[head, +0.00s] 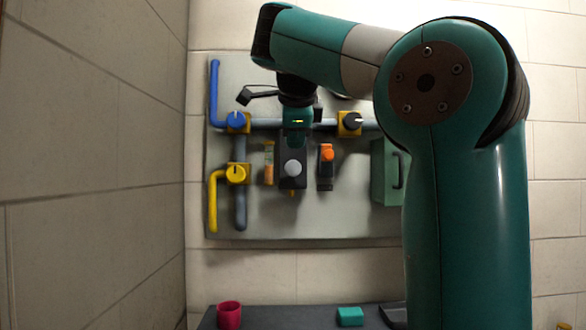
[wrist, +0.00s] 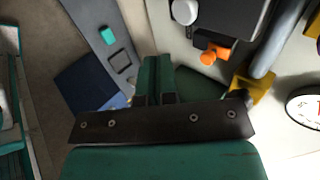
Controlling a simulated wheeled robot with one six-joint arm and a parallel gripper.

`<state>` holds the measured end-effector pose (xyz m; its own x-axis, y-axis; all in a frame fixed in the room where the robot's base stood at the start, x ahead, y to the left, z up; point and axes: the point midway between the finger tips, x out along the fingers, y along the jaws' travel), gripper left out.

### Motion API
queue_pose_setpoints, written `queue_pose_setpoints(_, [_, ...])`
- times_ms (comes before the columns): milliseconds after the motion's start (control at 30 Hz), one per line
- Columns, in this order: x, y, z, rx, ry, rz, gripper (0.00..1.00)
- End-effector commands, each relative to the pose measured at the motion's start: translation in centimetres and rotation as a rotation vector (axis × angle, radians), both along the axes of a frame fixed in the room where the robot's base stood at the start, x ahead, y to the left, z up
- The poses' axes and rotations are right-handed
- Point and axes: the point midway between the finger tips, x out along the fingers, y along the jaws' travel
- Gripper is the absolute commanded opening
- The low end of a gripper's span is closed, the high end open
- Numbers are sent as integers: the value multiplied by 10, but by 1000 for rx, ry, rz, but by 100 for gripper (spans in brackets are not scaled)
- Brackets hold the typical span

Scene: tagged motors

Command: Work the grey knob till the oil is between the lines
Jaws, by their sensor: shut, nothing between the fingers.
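The grey knob (head: 293,168) is a round pale knob on a dark box on the wall panel. It also shows at the top of the wrist view (wrist: 185,11). A narrow upright sight glass (head: 268,163) stands just left of it, with amber in its lower part. The lines and exact oil level are too small to read. My gripper (head: 297,143) hangs from the arm just above the knob in the head view. In the wrist view its green fingers (wrist: 158,62) are together and empty, apart from the knob.
An orange knob (head: 327,153) sits close right of the grey one. Blue (head: 236,120), yellow (head: 237,173) and black (head: 351,121) valve knobs sit on pipes. A green box (head: 388,170) is farther right. A shelf below holds a red cup (head: 229,314) and a teal block (head: 350,316).

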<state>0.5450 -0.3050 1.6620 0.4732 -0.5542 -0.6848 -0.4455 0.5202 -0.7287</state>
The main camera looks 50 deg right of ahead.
Motion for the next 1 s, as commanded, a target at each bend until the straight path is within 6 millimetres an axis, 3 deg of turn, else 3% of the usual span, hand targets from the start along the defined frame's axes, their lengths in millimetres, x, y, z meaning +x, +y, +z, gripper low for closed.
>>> queue_pose_setpoints(33, [4, -7, -14, 0, 3, -5, 0])
queue_pose_setpoints(300, [31, -39, -50, 1, 3, -3, 0])
queue_pose_setpoints(600, [55, -65, -45, 1, 0, -1, 0])
queue_pose_setpoints(1000, [58, -67, -46, 1, -1, 1, 0])
